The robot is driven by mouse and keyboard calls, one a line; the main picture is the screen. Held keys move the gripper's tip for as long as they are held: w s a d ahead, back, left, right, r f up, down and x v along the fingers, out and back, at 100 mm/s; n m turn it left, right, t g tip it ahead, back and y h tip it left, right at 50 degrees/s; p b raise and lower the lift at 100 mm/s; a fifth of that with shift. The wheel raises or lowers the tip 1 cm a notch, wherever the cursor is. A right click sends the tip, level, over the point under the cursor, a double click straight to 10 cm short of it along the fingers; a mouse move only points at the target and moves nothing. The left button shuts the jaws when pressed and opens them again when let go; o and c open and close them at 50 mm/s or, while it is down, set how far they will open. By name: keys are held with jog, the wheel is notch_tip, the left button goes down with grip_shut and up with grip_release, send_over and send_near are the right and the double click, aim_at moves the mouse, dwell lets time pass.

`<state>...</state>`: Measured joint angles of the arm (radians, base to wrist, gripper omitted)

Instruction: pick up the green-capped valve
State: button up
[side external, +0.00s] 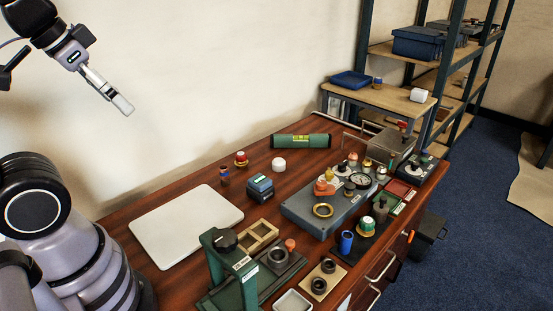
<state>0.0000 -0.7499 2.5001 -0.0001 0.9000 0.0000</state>
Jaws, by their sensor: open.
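The green-capped valve (366,227) appears to be the small piece with a green top and a brass-coloured lower part. It stands on a dark mat (377,243) at the right side of the wooden bench, just right of a blue cylinder (346,242). My gripper (123,104) is at the upper left, high above the bench and far from the valve. It points down and to the right. It is open and empty, though its fingers look close together from this side.
A grey block (297,205) carrying a gauge and brass fittings stands left of the valve. A green press stand (228,265) rises at the front. A white board (185,225) lies at left. A green level (301,141) lies at the back. Small parts crowd the right end.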

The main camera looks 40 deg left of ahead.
jog(key=shift+w, duration=0.1)
jog(key=w+d+f+m+g+y, duration=0.15)
jog(key=w+m, duration=0.25)
jog(key=w, duration=0.4)
jog(key=w+d+f+m+y, duration=0.25)
jog(key=w+m, duration=0.25)
jog(key=w, duration=0.3)
jog(key=w+d+f+m+g+y, duration=0.1)
jog(key=w+d+f+m+y, duration=0.2)
jog(key=w, duration=0.5)
jog(key=w+d+f+m+t+y, duration=0.1)
jog(key=w+d+f+m+t, duration=0.2)
jog(key=w+d+f+m, duration=0.55)
jog(key=m+t, duration=0.5)
jog(key=m, duration=0.4)
send_near(368, 224)
jog(key=shift+h, duration=0.3)
jog(key=x, duration=0.6)
jog(key=shift+a+r, duration=0.15)
jog(key=shift+r, duration=0.05)
jog(key=shift+x, duration=2.75)
